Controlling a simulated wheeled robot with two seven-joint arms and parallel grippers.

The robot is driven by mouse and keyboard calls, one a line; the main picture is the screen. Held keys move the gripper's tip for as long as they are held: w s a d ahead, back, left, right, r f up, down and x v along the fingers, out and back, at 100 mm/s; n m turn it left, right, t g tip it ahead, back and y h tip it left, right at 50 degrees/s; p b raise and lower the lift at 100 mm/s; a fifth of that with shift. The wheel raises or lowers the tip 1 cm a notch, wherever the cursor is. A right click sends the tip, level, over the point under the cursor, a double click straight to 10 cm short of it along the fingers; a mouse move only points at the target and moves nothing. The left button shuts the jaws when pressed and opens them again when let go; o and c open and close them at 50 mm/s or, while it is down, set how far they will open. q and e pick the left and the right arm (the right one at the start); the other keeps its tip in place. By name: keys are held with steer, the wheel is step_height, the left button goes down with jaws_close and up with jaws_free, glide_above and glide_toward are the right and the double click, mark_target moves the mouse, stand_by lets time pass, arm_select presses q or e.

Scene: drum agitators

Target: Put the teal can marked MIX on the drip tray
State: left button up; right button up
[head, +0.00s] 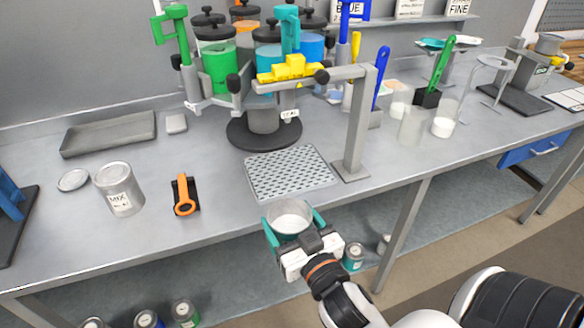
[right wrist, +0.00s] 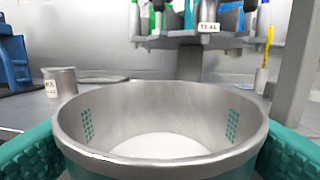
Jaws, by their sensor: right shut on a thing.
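My right gripper (head: 291,231) has teal fingers, shut around the sides of an open metal can (head: 289,206) with white contents. The held can is upright, in front of the bench edge, and fills the lower right wrist view (right wrist: 160,120). No label shows on it, so I cannot tell if it is marked MIX. A grey can (head: 120,190) with a white label that seems to read MIX stands on the bench at left. The perforated drip tray (head: 262,183) lies empty under the dispenser, beyond the held can. My left gripper is not in view.
A grey post with an overhead arm (head: 357,130) stands right of the drip tray. Behind it are paint canisters (head: 216,68) on a round base. An orange-handled tool (head: 184,196) and a loose round lid (head: 73,180) lie on the left bench. Clear cups (head: 411,126) stand right.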

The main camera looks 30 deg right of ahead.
steer(key=w+d+r+m+h+b, duration=0.1)
steer(key=w+d+r+m+h, duration=0.15)
steer(key=w+d+r, duration=0.45)
steer(key=shift+g+h, duration=0.25)
steer(key=shift+g, duration=0.05)
steer(key=w+d+f, duration=0.2)
steer(key=w, duration=0.2)
steer(key=w+d+f+p, duration=0.1)
steer(key=w+d+f, duration=0.1)
steer(key=w, duration=0.2)
steer(key=w+d+f, duration=0.1)
steer(key=w+f, duration=0.1)
steer(key=w, duration=0.2)
steer(key=shift+w+d+f+p, duration=0.1)
steer(key=shift+w+d+p, duration=0.2)
steer(key=shift+w+d, duration=0.1)
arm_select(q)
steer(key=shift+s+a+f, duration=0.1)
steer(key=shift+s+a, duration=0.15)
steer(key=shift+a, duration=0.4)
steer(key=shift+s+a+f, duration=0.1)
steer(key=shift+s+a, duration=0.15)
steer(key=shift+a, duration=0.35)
arm_select(e)
steer(key=shift+f, duration=0.15)
steer(key=o, duration=1.2)
